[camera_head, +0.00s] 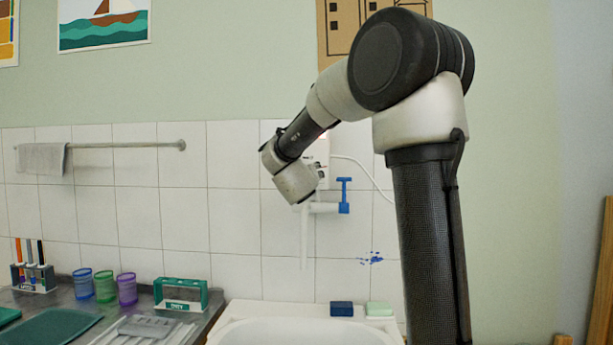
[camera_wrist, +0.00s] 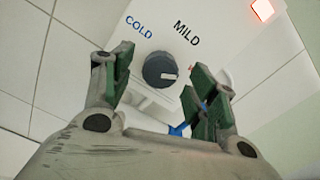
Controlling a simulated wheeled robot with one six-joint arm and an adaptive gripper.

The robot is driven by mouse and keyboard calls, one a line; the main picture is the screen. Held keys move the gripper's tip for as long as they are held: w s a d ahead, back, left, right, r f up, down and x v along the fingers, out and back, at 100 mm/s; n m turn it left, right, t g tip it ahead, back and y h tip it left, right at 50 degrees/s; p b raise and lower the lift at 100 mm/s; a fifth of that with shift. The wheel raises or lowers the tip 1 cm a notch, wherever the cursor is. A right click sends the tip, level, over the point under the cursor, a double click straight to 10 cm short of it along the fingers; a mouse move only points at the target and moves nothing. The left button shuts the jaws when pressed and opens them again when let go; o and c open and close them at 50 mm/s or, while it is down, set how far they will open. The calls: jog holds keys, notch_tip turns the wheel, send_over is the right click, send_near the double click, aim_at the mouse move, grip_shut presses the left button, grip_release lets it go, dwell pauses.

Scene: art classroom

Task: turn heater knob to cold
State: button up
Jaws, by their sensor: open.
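The white heater (camera_wrist: 222,62) is on the tiled wall. Its dark round knob (camera_wrist: 160,69) shows in the wrist view, below the printed words COLD and MILD. A small pale and reddish mark shows on the knob's right side; I cannot tell for sure which setting it points to. My gripper (camera_wrist: 157,82) is open, with one green-padded finger left of the knob and the other lower right. The fingers appear apart from the knob. In the head view my gripper (camera_head: 319,175) is in front of the heater (camera_head: 321,150), which my arm partly hides.
A blue-handled tap (camera_head: 344,196) and a white spout hang just below the heater, above a white sink (camera_head: 300,333). A lit red lamp (camera_wrist: 263,10) is on the heater. Cups and racks stand on the counter at left.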

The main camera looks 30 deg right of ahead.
jog(key=shift+w+d, duration=0.2)
jog(key=shift+w, duration=0.1)
jog(key=c, duration=1)
jog(key=shift+c, duration=0.2)
